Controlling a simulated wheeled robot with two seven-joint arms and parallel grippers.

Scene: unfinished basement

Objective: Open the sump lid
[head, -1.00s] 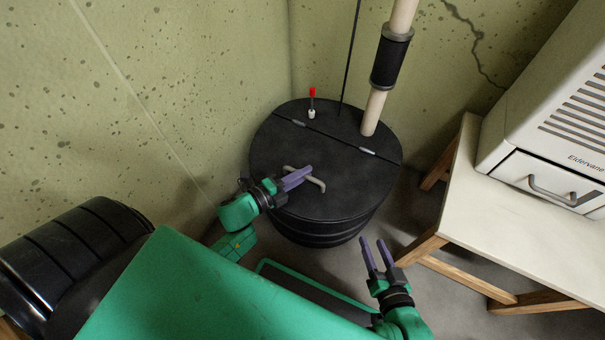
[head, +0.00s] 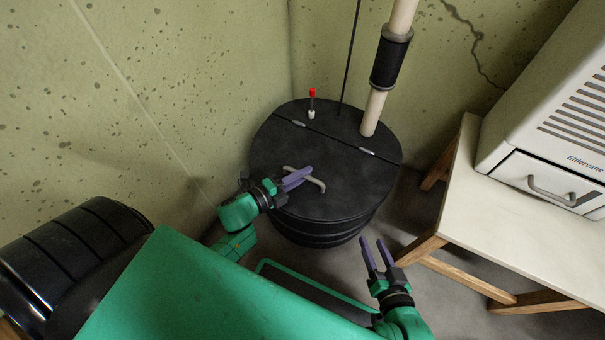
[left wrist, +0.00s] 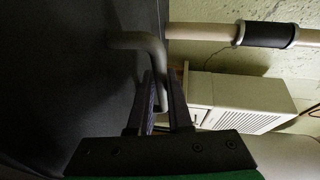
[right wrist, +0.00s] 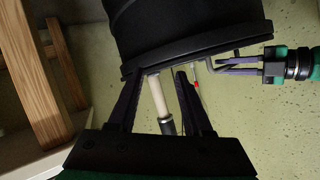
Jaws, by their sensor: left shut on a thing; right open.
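The sump lid (head: 340,165) is a round black cover on a black ribbed basin (head: 318,238). It looks flat, with a hinge seam across its back part. A grey bar handle (head: 320,185) stands on the lid; it also shows in the left wrist view (left wrist: 133,40). My left gripper (head: 300,174) is shut on the handle, its purple fingers crossing the bar. My right gripper (head: 371,241) is open and empty, in front of and to the right of the basin. The right wrist view shows the basin (right wrist: 185,22) beyond its fingers, and my left gripper at the handle.
A pale pipe with a black sleeve (head: 391,58) rises from the lid's back part, beside a red-topped float rod (head: 312,100). A white-topped table (head: 520,225) holding a cream appliance (head: 560,110) stands to the right. Walls close in behind and left.

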